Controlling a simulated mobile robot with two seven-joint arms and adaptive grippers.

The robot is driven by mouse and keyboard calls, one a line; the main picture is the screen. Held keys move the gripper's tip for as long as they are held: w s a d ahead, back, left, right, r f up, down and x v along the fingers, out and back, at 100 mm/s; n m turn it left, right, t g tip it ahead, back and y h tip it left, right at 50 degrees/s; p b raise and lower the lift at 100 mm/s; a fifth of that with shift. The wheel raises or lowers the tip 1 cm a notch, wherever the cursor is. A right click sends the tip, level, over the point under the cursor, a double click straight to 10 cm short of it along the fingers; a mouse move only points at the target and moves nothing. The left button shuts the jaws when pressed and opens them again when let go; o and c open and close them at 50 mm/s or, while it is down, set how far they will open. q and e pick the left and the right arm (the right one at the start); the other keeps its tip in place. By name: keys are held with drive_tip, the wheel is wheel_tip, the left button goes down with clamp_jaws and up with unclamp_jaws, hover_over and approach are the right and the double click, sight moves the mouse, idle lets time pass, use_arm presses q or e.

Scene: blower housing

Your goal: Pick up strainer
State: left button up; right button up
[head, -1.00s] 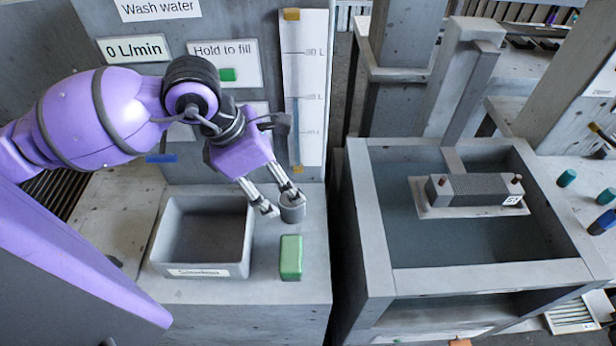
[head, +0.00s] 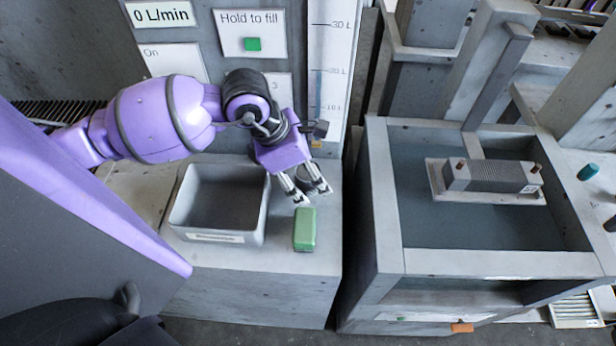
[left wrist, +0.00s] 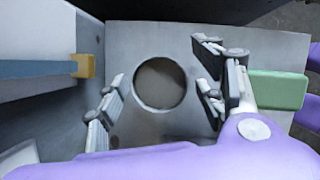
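The strainer (head: 308,174) appears to be the small grey round cup standing on the grey counter, behind the green block. In the head view my left gripper (head: 312,194) is low over it and its fingers partly hide it. In the left wrist view the strainer (left wrist: 160,84) shows from above as a thin round rim with a dark inside. It lies between the spread fingers of my left gripper (left wrist: 156,88), with a gap on each side. The gripper is open and holds nothing. My right gripper is not in view.
A green block (head: 305,229) lies just in front of the fingers. A grey open bin (head: 214,237) stands to the left. A wall panel with signs and a level scale (head: 333,60) rises behind. A water tank (head: 392,200) with a finned block (head: 490,177) is at right.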

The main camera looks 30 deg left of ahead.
use_arm(q)
drive_tip(key=c, duration=1.1)
drive_tip(key=shift+r, duration=0.15)
